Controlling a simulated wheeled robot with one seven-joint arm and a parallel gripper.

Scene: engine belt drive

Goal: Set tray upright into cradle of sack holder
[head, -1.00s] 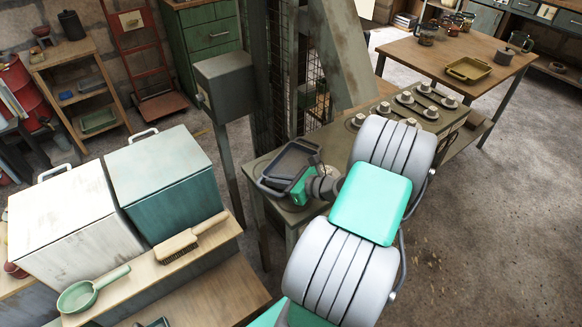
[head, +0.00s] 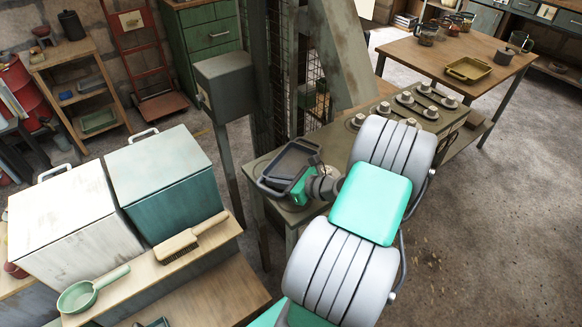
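A dark grey tray (head: 291,159) with raised rims is at the near left end of the workbench, in the head view. It looks tilted; I cannot tell whether it touches the bench top. My gripper (head: 287,188), at the end of the green wrist, is at the tray's near edge. The fingers are small and partly hidden, so I cannot tell whether they are shut on it. I cannot make out a sack holder or its cradle for certain.
The workbench (head: 340,150) carries several round knobbed parts behind my arm. A grey post with a box (head: 222,85) stands to its left. Lidded bins (head: 160,175) are at the left front. A table (head: 430,52) with an olive tray (head: 469,69) is at the back right. Floor at right is clear.

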